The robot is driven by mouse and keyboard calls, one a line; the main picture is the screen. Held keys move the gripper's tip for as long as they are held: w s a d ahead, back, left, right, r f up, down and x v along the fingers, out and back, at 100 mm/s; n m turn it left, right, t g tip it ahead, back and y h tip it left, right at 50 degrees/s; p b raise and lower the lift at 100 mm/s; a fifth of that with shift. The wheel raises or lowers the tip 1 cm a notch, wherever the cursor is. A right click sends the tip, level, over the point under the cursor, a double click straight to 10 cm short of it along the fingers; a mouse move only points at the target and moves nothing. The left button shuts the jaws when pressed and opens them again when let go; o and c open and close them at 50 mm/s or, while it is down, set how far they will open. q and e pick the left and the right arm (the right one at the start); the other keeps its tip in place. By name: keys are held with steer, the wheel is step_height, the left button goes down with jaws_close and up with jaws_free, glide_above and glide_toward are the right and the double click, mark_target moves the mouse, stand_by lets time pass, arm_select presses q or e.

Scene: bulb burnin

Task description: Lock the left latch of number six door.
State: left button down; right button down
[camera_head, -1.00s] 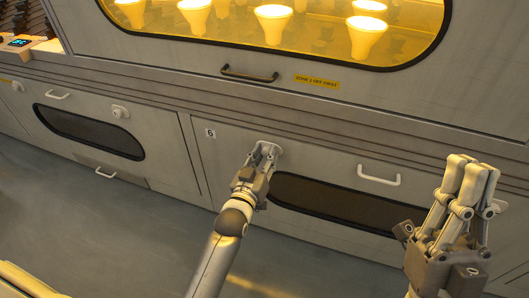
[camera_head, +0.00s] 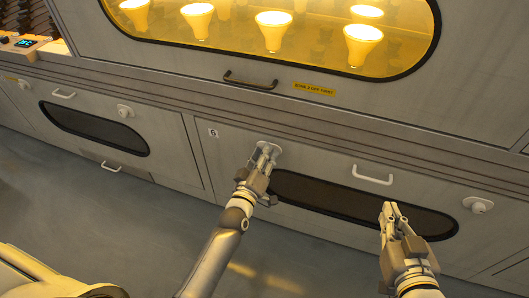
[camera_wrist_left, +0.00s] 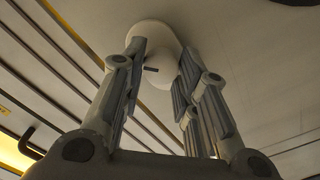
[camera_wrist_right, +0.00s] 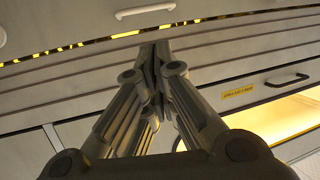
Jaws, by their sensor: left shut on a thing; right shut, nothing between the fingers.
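The number six door (camera_head: 225,170) is a grey panel with a "6" label (camera_head: 213,132), a dark oval window (camera_head: 330,195) and a white handle (camera_head: 372,175). Its left latch (camera_head: 276,149) is a round white knob near the label, partly hidden by my fingers. My left gripper (camera_head: 266,152) is shut on that latch; the left wrist view shows the latch's round base (camera_wrist_left: 152,36) with the fingers on either side of its knob. Its right latch (camera_head: 478,205) is a white knob right of the window. My right gripper (camera_head: 393,208) is shut and empty in front of the window.
Above is a glowing yellow window (camera_head: 290,35) with lit bulbs, a dark handle (camera_head: 250,82) and a yellow label (camera_head: 314,89). A neighbouring door (camera_head: 165,150) with a dark window and its own latch (camera_head: 125,111) is at left. Grey floor (camera_head: 90,220) is open below.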

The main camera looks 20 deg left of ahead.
arm_select(q)
steer(key=shift+a+f+n+p, duration=0.1)
steer(key=shift+n+p, duration=0.45)
steer(key=shift+n, duration=3.85)
arm_select(e)
steer(key=s+d+f+g+h, duration=0.1)
steer(key=s+d+f+g, duration=0.1)
steer(key=s+f+g, duration=0.2)
steer(key=shift+f, duration=0.9)
steer(key=shift+r, duration=0.1)
arm_select(q)
steer(key=c, duration=1.1)
jaws_free()
arm_select(e)
steer(key=shift+a, duration=0.1)
